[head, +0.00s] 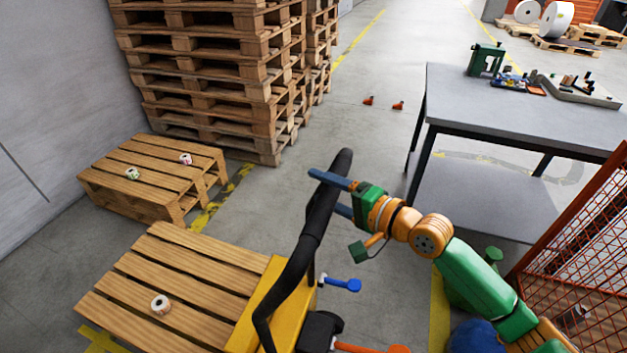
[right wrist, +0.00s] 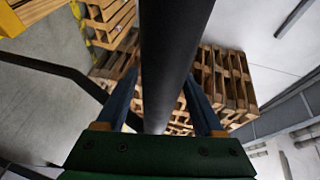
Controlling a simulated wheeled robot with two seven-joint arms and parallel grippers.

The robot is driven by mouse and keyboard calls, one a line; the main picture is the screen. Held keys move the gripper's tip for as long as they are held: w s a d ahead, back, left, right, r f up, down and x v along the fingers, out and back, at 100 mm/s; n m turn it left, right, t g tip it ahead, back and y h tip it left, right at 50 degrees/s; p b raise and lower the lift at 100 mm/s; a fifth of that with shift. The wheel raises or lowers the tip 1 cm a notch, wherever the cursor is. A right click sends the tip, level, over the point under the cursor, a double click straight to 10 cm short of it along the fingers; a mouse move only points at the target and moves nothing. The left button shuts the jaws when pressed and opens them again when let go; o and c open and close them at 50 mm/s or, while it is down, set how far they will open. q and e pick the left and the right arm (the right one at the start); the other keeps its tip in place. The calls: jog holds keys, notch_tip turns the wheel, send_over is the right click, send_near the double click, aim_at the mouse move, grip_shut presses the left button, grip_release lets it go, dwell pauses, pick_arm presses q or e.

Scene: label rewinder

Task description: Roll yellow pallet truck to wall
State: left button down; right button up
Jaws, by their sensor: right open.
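The yellow pallet truck (head: 252,318) stands at the bottom centre of the head view, with a wooden pallet (head: 215,262) at its left. Its black looped handle (head: 311,238) rises up and to the right; it crosses the right wrist view as a thick dark bar (right wrist: 172,50). My right gripper (head: 325,192) is open, with its blue fingers on either side of the bar near the handle's top. In the right wrist view, the bar lies between the fingers (right wrist: 160,84); contact cannot be told. The grey wall (head: 50,85) is at the left. My left gripper is out of view.
A low pallet (head: 150,165) and a tall pallet stack (head: 215,80) stand along the wall. A grey table (head: 530,110) stands at the right, above an orange mesh fence (head: 590,260). Small red objects (head: 383,103) lie on the otherwise open floor behind.

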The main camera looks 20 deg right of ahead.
jog(key=shift+x, duration=1)
grip_shut()
jog(key=shift+f, duration=0.1)
dwell(0.6)
